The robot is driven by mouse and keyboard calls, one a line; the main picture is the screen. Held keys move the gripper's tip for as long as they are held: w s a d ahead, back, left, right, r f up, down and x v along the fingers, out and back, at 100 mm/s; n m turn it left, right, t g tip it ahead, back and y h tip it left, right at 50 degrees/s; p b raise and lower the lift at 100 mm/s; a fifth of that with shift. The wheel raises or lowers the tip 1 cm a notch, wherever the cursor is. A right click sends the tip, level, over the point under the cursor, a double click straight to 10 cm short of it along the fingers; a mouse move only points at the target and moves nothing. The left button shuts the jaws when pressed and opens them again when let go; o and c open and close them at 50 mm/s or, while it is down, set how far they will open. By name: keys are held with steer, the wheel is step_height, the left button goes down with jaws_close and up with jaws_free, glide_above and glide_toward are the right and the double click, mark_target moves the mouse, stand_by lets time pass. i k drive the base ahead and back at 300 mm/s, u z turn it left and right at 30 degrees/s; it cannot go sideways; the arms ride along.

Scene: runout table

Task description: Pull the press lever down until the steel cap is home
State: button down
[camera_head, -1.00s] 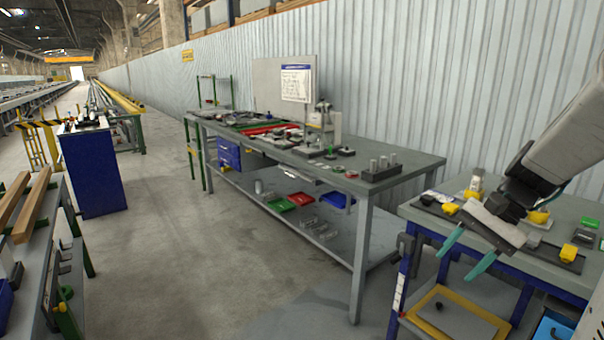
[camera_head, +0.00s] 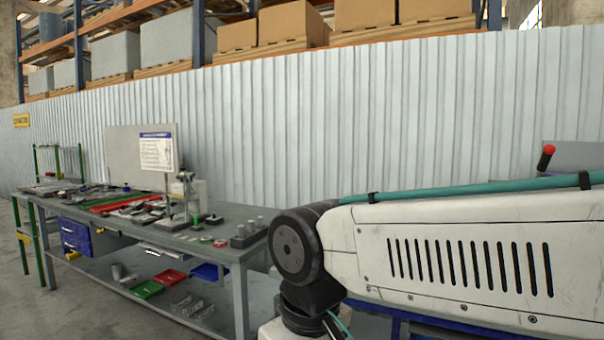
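A short black lever with a red knob (camera_head: 547,155) sticks up above my arm at the right, tilted, in front of a grey panel (camera_head: 585,157). It may be the press lever; its base is hidden behind my arm. I cannot make out a steel cap. My white arm link with a teal cable fills the lower right of the view. My gripper is out of view below the frame.
A long grey workbench (camera_head: 215,242) stands at the left with tools, a small stand (camera_head: 186,195) and a block of cylinders (camera_head: 247,232). A corrugated wall (camera_head: 400,110) runs behind. Bare floor shows at lower left.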

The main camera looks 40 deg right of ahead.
mark_target(549, 150)
steer(key=u, duration=0.1)
steer(key=k, duration=1.05)
steer(key=z, duration=1.65)
steer(key=i, duration=1.2)
steer(key=z, duration=0.05)
